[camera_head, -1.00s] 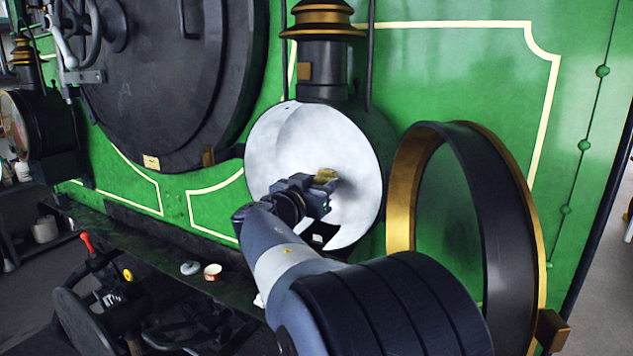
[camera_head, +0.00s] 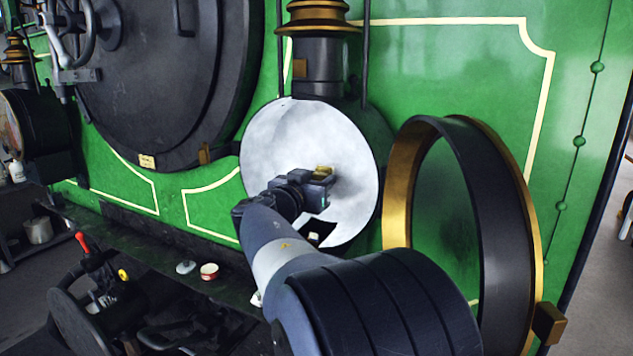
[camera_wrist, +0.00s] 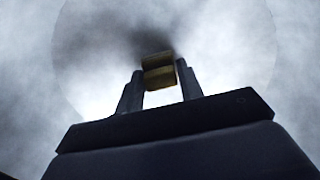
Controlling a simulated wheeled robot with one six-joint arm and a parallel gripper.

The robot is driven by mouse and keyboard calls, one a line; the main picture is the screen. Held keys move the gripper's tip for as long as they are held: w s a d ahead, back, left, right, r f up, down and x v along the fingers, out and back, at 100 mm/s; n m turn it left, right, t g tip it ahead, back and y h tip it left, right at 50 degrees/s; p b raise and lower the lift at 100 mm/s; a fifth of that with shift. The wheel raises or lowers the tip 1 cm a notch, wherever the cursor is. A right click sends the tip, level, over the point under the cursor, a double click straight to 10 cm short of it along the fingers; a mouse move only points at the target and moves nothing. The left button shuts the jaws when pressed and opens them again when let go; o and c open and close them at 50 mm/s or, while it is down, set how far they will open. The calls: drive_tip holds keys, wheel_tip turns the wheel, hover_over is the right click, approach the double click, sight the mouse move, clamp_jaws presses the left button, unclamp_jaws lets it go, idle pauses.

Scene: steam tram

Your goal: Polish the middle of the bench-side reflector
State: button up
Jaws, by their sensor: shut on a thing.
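The reflector (camera_head: 268,150) is a round, pale silver dish with cloudy marks, set in the black lamp below a brass-ringed chimney. My gripper (camera_head: 322,178) is in front of its middle, shut on a small yellow pad (camera_head: 323,170). In the wrist view the pad (camera_wrist: 158,70) sits between the two dark fingers, its far face turned to the reflector (camera_wrist: 230,50). A dark smudge or shadow spreads above the pad there. I cannot tell if the pad touches the surface.
The lamp's open round door (camera_head: 490,210), black with a brass rim, stands close to the right of my arm. A ledge (camera_head: 150,240) below holds a red-and-white tin (camera_head: 209,271) and a pale lid (camera_head: 186,267). A red-handled lever (camera_head: 84,245) stands lower left.

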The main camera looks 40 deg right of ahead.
sight(345, 177)
drive_tip(key=shift+w+d+b, duration=0.2)
drive_tip(key=shift+d+b, duration=0.1)
drive_tip(key=shift+d, duration=0.2)
drive_tip(key=shift+s, duration=0.1)
drive_tip(key=shift+s+d+f+b, duration=0.2)
drive_tip(key=shift+s+d+b, duration=0.1)
drive_tip(key=shift+s+b, duration=0.55)
drive_tip(key=shift+s+d+r+b, duration=0.1)
drive_tip(key=shift+s+d+b, duration=0.1)
drive_tip(key=shift+s+b, duration=0.3)
drive_tip(key=shift+s+d+r+b, duration=0.1)
drive_tip(key=shift+s+d+b, duration=0.1)
drive_tip(key=shift+s+b, duration=0.3)
drive_tip(key=shift+f, duration=0.1)
drive_tip(key=shift+w+d+b, duration=0.1)
drive_tip(key=shift+b, duration=0.3)
drive_tip(key=shift+w+a+b, duration=0.3)
drive_tip(key=shift+w+b, duration=0.05)
drive_tip(key=shift+w, duration=0.25)
drive_tip(key=shift+w+a+b, duration=0.25)
drive_tip(key=shift+w+b, duration=0.05)
drive_tip(key=shift+w, duration=0.35)
drive_tip(key=shift+w+a+b, duration=0.3)
drive_tip(key=shift+w+b, duration=0.05)
drive_tip(key=shift+w, duration=0.25)
